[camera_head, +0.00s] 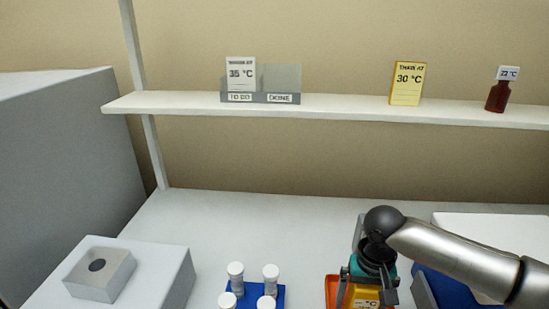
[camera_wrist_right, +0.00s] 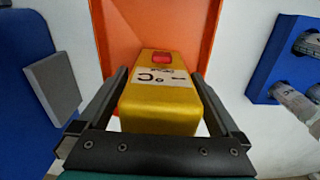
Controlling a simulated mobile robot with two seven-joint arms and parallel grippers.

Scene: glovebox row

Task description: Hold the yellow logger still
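The yellow logger (camera_wrist_right: 160,105) has a white label with a "°C" reading and a red square on top. It is in the orange tray (camera_wrist_right: 112,22); in the head view it shows low at right of centre (camera_head: 365,299), partly hidden by my right gripper (camera_head: 366,292). My right gripper's fingers (camera_wrist_right: 158,78) lie along both sides of the logger, close against it, and appear shut on it. The logger seems to rest in the tray. My left gripper is not in view.
A blue rack (camera_head: 251,292) with white-capped vials stands left of the tray. A shelf (camera_head: 330,107) holds "35 °C" (camera_head: 241,73) and "30 °C" (camera_head: 407,83) cards and a brown bottle (camera_head: 498,97).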

